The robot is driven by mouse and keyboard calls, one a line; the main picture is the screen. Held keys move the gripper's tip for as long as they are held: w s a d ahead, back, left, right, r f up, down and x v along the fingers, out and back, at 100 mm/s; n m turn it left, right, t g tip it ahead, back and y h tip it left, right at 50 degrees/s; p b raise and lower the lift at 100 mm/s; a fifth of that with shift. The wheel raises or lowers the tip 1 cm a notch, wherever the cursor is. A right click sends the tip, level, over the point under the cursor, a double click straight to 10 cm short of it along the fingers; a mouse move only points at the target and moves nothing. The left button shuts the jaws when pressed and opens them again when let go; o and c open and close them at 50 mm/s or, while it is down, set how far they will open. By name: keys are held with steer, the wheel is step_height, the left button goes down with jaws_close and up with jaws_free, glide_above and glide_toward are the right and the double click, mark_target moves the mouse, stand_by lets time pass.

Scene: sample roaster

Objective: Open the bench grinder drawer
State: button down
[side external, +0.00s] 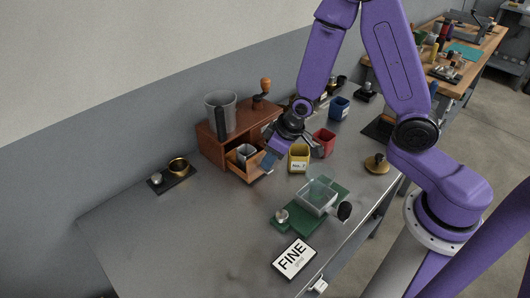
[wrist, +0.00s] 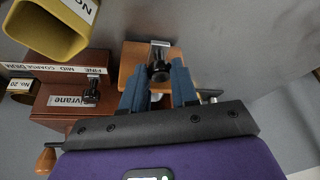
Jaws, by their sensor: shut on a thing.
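The bench grinder (side external: 211,144) is a reddish-brown wooden cabinet at the back of the bench. My gripper (side external: 272,160) is at the drawer's front. In the wrist view, the blue fingers of my gripper (wrist: 159,88) are closed about a dark knob (wrist: 159,70) on the orange-brown drawer front (wrist: 132,62). The fingers partly hide the knob, and the gripper body hides much of the drawer. The cabinet front (wrist: 65,102) carries printed labels and another dark knob.
A yellow bin (side external: 299,164) marked with a number stands just right of the drawer, close to my gripper. A red bin (side external: 324,148) is behind it. The bench (side external: 190,225) is clear at front left.

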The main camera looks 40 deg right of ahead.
steer(key=c, duration=1.1)
jaws_free()
steer(key=shift+c, duration=0.2)
steer(key=v, duration=1.7)
steer(key=shift+s, duration=0.2)
steer(key=shift+d+r, duration=0.1)
steer(key=shift+d, duration=0.05)
steer(key=s+f+n+g+h, duration=0.1)
steer(key=s+n+g, duration=0.2)
steer(key=s+n, duration=0.5)
steer(key=s, duration=1.1)
steer(key=shift+f+g, duration=0.3)
steer(key=shift+g, duration=0.1)
